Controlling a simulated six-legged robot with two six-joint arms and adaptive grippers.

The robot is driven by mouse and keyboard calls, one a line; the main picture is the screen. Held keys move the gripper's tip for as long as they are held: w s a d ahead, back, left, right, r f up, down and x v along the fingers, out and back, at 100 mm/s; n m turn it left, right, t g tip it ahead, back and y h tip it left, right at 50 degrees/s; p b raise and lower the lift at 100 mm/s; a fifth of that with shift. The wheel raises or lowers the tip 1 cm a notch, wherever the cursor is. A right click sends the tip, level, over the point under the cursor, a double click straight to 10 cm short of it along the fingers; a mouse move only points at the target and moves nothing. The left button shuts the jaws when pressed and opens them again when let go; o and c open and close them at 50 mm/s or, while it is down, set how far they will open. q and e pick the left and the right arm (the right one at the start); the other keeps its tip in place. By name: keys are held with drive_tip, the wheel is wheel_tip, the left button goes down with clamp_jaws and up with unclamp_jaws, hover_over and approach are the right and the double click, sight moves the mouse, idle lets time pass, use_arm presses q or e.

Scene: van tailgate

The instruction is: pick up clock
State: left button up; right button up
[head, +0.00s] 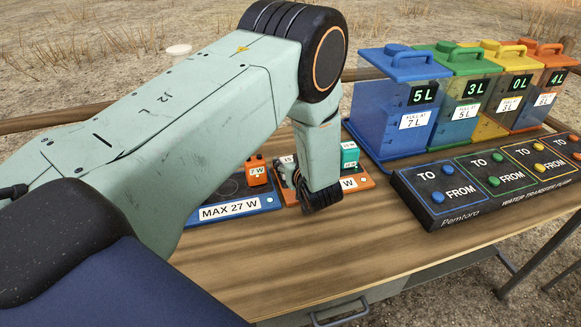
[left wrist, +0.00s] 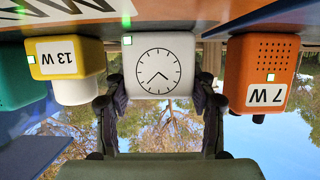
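The clock (left wrist: 158,66) is a white block with a round black-rimmed dial. It shows upside down in the left wrist view. My left gripper (left wrist: 160,92) has one dark finger at each side of it, with hardly any gap in the picture; I cannot tell whether they press on it. The clock seems to rest on the surface there. In the head view my left gripper (head: 322,197) is low over the orange tray (head: 372,180), and my arm covers most of what lies behind it. I cannot make out the clock's dial there. My right gripper is not in view.
An orange 7 W box (left wrist: 262,75) and a yellow 13 W box (left wrist: 66,58) stand either side of the clock. A blue tray (head: 229,207) reads MAX 27 W. A teal box (head: 350,155), a blue tank (head: 403,100) and a black pump panel (head: 488,180) stand to the right. The front tabletop is clear.

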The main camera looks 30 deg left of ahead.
use_arm(q)
drive_tip(key=shift+d+r, duration=0.2)
drive_tip(key=shift+d, duration=0.15)
drive_tip(key=c, duration=0.3)
drive_tip(key=shift+s+a, duration=0.1)
drive_tip(key=shift+s, duration=0.05)
drive_tip(key=c, duration=0.3)
drive_tip(key=shift+a+f, duration=0.15)
drive_tip(key=shift+a, duration=0.05)
drive_tip(key=shift+c, duration=0.2)
